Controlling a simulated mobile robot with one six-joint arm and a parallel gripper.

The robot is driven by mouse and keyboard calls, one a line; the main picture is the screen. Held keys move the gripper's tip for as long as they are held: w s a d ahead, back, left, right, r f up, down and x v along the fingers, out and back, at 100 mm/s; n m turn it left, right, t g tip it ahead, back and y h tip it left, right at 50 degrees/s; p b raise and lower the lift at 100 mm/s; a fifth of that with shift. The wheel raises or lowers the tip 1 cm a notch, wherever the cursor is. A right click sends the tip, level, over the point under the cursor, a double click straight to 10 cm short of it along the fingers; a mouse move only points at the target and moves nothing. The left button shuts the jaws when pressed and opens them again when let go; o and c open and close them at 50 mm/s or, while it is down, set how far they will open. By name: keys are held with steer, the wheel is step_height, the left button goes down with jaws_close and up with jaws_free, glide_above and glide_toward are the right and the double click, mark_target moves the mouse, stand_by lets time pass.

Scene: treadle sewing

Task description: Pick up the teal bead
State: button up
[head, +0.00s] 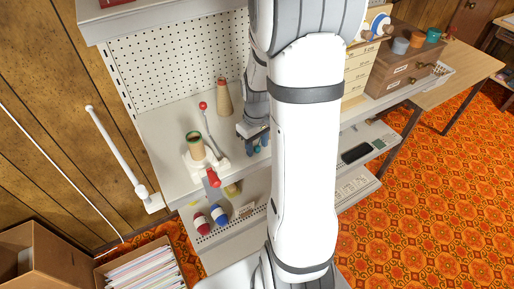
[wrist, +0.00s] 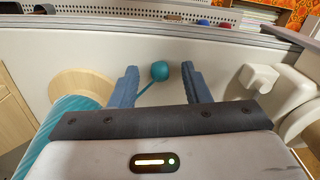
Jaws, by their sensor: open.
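The teal bead (wrist: 160,70) is a small round ball in the wrist view, with a thin teal stem or cord running down-left from it. It lies over the pale shelf surface, between my two fingertips in the picture, with a gap on each side. My gripper (wrist: 159,72) has its blue-grey fingers apart and holds nothing. Its lower bar hides the near end of the cord. In the head view my gripper (head: 256,142) points down at the grey shelf, and the bead cannot be made out clearly there.
In the wrist view a teal thread spool (wrist: 68,142) with a wooden end stands close at left, and white fittings (wrist: 272,88) stand at right. In the head view a red-knobbed lever (head: 204,106), a green-topped spool (head: 195,147) and a cone (head: 223,98) stand left of my gripper.

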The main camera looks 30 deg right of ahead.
jaws_close()
steer(key=shift+r, duration=0.1)
stand_by(0.3)
